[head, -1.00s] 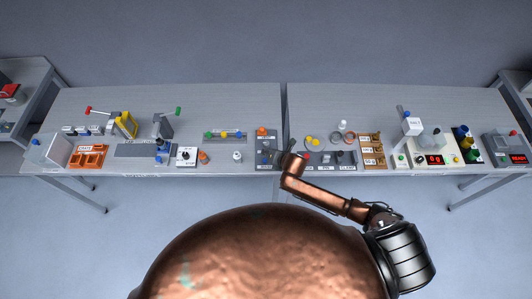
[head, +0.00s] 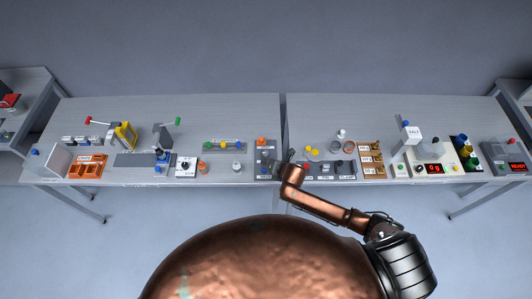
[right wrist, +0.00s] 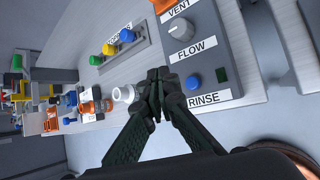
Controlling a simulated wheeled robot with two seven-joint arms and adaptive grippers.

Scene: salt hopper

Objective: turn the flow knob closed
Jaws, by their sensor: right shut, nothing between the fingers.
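The flow knob is a round grey dial (right wrist: 181,30) beside the FLOW label in the right wrist view. It sits on a grey panel (right wrist: 222,72) between an orange knob (right wrist: 162,5) near VENT and a blue button (right wrist: 193,82) near RINSE. My right gripper (right wrist: 160,76) is shut and empty. In the right wrist view its fingertips show left of the blue button and below the dial, apart from the dial. In the head view the right gripper (head: 281,161) is at the panel's right side and partly covers it. My left gripper is not in view.
A strip with green, yellow and blue knobs (head: 224,146) and a white bottle (head: 237,166) stand left of the panel. A dark tray (head: 345,168) and an orange rack (head: 372,158) lie to the right. The bench's front edge runs close below the panel.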

